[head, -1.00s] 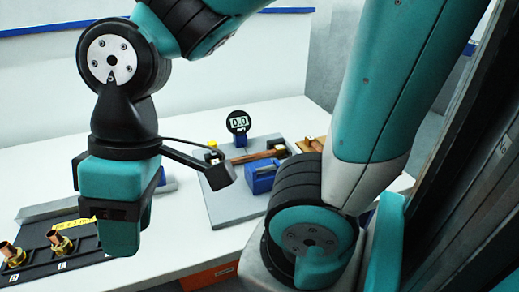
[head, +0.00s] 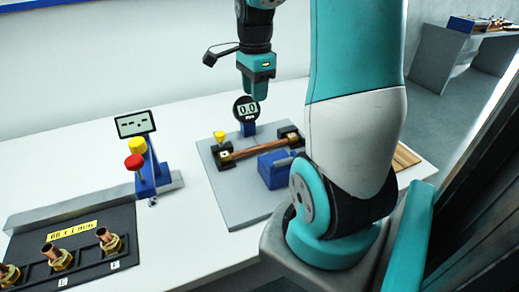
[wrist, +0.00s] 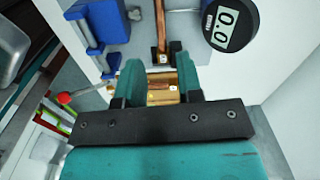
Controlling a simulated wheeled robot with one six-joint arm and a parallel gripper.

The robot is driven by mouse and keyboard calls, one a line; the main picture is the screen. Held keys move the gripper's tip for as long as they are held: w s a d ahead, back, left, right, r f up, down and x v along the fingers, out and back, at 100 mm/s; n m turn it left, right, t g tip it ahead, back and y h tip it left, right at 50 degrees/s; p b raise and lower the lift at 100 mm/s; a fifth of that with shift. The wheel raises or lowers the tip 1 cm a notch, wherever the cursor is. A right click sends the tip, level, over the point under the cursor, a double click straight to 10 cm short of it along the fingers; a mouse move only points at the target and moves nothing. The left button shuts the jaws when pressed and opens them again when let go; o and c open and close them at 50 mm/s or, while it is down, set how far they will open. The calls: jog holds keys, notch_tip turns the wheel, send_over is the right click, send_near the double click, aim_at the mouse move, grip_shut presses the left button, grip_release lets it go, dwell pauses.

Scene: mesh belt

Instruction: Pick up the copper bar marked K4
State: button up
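My gripper (head: 257,92) hangs above the far side of the table, behind the measuring fixture (head: 232,205) in the head view. In the wrist view its two fingers (wrist: 160,68) stand apart with nothing held between them. One copper bar (head: 252,149) lies across the fixture's black supports; it also shows in the wrist view (wrist: 160,22). Beyond it, between the fingers in the wrist view, copper-coloured bars with small pale labels (wrist: 162,87) lie on a wooden holder. The labels are too small to read, so I cannot tell which bar is K4.
A dial gauge (head: 246,109) reading 0.0 and a blue block (head: 274,168) stand on the fixture. To the left are a blue stand with red and yellow knobs (head: 148,170) and a black rack (head: 75,240) with copper fittings. Bare white table lies between.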

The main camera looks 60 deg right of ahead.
notch_tip(320, 180, down, 2)
jog(key=d+m, duration=0.1)
jog(key=d, duration=0.1)
send_over(260, 146)
jog(key=f, duration=1)
jog(key=shift+w+d+p, duration=0.15)
jog(key=shift+d+p, duration=0.05)
jog(key=shift+p, duration=0.2)
jog(key=shift+a+f+p, duration=0.15)
jog(key=shift+f+p, duration=0.4)
jog(key=shift+f, duration=2.3)
grip_shut()
